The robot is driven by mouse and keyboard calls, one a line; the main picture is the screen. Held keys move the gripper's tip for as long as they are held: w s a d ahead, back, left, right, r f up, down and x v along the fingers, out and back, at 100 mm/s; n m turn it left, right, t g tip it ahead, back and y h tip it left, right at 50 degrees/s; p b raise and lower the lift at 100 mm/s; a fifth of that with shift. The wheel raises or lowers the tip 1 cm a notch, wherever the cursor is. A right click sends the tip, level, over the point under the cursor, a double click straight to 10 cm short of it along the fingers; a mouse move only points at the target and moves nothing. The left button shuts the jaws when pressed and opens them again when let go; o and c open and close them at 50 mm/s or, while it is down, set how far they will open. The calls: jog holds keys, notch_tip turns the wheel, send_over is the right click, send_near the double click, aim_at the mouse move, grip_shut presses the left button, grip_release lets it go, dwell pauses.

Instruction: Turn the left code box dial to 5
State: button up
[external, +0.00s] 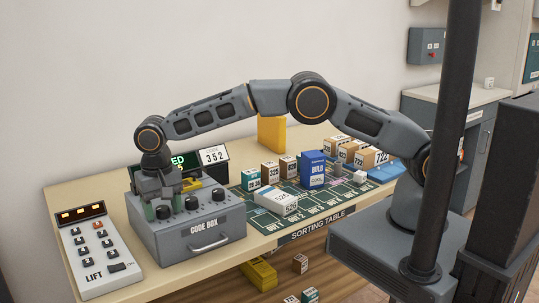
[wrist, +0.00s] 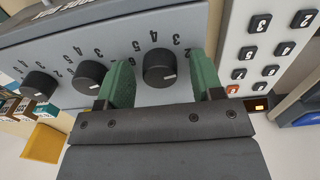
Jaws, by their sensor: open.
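The grey code box (external: 202,244) stands on the near left part of the sorting table, with three black dials on top. Its left dial (wrist: 160,68) lies between the two green fingers of my gripper (wrist: 163,62) in the wrist view. The fingers stand open on either side of it, with a visible gap. The dial's white mark shows toward my gripper, and the number it points at is not readable. In the external view my gripper (external: 160,208) points down over the box's left end. The middle dial (wrist: 89,76) is just beside one finger.
The lift keypad (external: 97,250) stands left of the code box. Parcels and a blue box (external: 313,170) stand to the right on the sorting table.

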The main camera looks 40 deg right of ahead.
jog(key=c, duration=0.9)
